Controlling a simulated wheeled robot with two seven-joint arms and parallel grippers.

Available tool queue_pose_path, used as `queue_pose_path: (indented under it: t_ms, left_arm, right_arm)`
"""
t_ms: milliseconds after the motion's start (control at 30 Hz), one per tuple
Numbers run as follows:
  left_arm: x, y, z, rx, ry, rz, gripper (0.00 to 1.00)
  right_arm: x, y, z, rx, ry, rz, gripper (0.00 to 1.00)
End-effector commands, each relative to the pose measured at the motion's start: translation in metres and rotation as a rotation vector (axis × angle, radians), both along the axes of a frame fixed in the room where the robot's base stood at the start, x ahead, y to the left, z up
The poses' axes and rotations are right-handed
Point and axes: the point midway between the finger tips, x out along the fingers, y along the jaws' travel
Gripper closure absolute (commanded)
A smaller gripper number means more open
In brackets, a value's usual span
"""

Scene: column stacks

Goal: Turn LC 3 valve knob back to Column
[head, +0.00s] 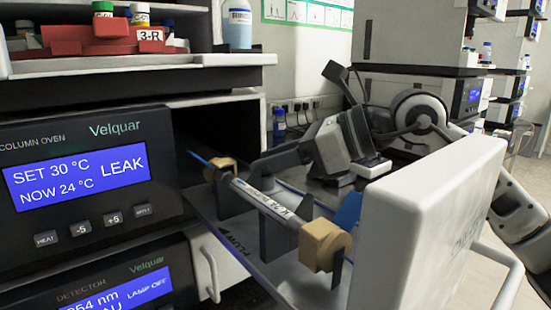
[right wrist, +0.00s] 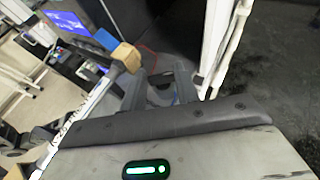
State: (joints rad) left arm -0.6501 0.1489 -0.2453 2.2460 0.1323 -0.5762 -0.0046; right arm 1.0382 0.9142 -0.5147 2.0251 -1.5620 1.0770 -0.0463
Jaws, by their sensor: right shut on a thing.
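The oven drawer (head: 225,225) is pulled out, with its white front panel (head: 425,215) at right. A labelled column (head: 265,203) lies along it between tan end fittings; the near fitting (head: 325,245) also shows in the right wrist view (right wrist: 127,57). My right gripper (head: 358,174) reaches in beyond the column, close behind the front panel. In the right wrist view its fingers (right wrist: 168,88) are shut on a small dark thing between fitting and panel. This seems to be the valve knob, mostly covered; its setting cannot be read. My left gripper is not in view.
The column oven display (head: 75,180) reads SET 30 °C, NOW 24 °C and LEAK. A detector (head: 110,285) sits below it. Red racks (head: 95,40) and a blue bottle (head: 237,25) stand above. A handle (head: 505,270) projects from the front panel. Other stacks stand at back right.

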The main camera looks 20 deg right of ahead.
Motion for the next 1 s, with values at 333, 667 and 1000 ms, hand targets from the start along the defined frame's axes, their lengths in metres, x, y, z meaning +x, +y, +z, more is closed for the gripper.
queue_pose_path:
  t_ms: [333,667,1000]
  left_arm:
    - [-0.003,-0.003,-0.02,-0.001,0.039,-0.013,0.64]
    - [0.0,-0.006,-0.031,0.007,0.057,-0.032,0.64]
    - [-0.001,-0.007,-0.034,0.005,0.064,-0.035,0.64]
  right_arm:
    - [-0.004,0.003,-0.001,-0.003,-0.006,-0.232,0.92]
    - [-0.004,0.004,-0.001,-0.001,-0.002,-0.354,0.92]
    - [-0.004,0.004,0.0,-0.002,0.001,-0.372,0.92]
